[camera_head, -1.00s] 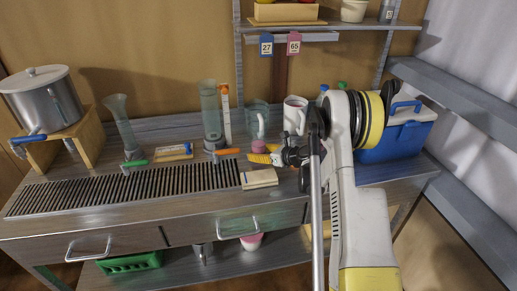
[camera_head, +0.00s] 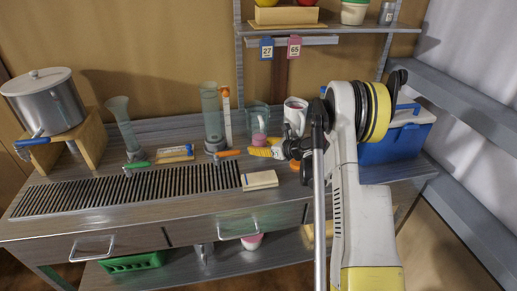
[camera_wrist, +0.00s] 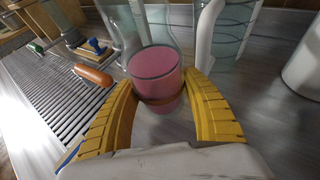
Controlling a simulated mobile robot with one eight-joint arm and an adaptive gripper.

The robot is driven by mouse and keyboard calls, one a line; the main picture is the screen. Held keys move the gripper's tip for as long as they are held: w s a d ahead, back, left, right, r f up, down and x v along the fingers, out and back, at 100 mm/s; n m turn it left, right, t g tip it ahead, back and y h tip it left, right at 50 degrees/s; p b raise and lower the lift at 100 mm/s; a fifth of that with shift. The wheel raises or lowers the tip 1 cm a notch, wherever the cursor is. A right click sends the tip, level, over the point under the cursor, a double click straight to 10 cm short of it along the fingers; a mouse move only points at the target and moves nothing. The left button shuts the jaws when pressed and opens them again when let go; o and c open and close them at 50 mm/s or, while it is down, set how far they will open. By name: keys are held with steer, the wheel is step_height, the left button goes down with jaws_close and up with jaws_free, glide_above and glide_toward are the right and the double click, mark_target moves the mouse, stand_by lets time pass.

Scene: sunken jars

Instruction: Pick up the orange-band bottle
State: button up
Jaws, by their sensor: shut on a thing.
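My gripper (camera_wrist: 159,103) has its two yellow ribbed fingers closed around a small clear bottle with pink contents (camera_wrist: 157,68). A dull orange-brown band (camera_wrist: 157,99) circles it at finger height, so I take it as the orange-band bottle. It stands nearly upright between the fingers in the wrist view. In the head view the bottle (camera_head: 259,139) shows as a small pink shape just above my gripper (camera_head: 262,148), in front of the clear jug. Its lower part is hidden by the fingers, and I cannot tell whether its base touches the counter.
A clear jug (camera_head: 254,113) and a white mug (camera_head: 297,111) stand close behind. A tall clear cylinder (camera_head: 210,110) and an orange-handled valve (camera_head: 229,153) are to the left. A pale block (camera_head: 259,180) lies in front. A blue cooler (camera_head: 385,147) stands at right.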

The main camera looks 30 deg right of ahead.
steer(key=s+d+r+p, duration=0.3)
steer(key=s+d+r, duration=0.3)
steer(key=d, duration=0.3)
steer(key=shift+s+d+r+p, duration=0.2)
steer(key=shift+d+r+p, duration=0.05)
steer(key=shift+r+p, duration=0.1)
stand_by(0.4)
steer(key=o, duration=0.5)
steer(key=c, duration=0.5)
